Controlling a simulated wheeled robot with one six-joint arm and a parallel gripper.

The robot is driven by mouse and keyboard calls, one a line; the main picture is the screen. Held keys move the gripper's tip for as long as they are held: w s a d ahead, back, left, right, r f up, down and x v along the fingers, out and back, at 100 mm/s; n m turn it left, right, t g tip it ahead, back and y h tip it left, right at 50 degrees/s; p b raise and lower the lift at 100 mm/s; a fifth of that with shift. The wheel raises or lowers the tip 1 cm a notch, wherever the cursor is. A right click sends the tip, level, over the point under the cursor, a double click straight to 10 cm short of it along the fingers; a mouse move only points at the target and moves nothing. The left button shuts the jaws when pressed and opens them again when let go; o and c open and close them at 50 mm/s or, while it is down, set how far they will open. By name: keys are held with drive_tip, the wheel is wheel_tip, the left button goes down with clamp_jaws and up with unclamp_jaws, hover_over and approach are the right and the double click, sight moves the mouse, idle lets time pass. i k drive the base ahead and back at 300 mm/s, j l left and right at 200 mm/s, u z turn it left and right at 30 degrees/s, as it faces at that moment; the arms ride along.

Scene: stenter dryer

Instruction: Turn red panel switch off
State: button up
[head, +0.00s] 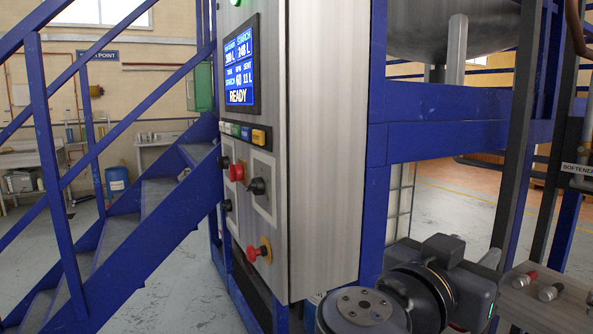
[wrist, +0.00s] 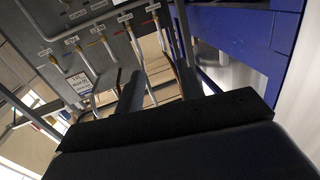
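The control panel (head: 262,130) is a grey cabinet at the centre of the head view, with its front seen at a steep angle. A red switch (head: 237,172) sticks out of its front below a row of coloured buttons. Its on or off setting cannot be read from this angle. A red mushroom-shaped button (head: 252,254) with a yellow base sits lower on the same front. My gripper (wrist: 160,75) shows in the wrist view with two dark fingers apart and nothing visible between them. The panel's red switch is not seen in the wrist view.
A lit screen (head: 240,66) reads READY. Blue stairs (head: 150,220) stand left of the panel; blue frame beams (head: 450,140) stand right. The wrist view shows a board with pipes and coloured handles (wrist: 103,40) beyond my fingers.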

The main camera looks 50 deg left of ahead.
sight(236, 172)
drive_tip(key=k+j, duration=0.1)
drive_tip(key=j, duration=0.3)
drive_tip(key=k+j+z, duration=0.1)
drive_tip(key=j, duration=0.25)
drive_tip(key=k+j, duration=0.1)
drive_tip(key=j, duration=0.3)
drive_tip(key=k+j+z, duration=0.1)
drive_tip(key=j, duration=0.3)
drive_tip(key=k+j, duration=0.1)
drive_tip(key=j, duration=0.25)
drive_tip(key=k+j+z, duration=0.1)
drive_tip(key=j, duration=0.25)
drive_tip(key=k+j, duration=0.15)
drive_tip(key=j, duration=0.95)
drive_tip(key=i+z, duration=0.05)
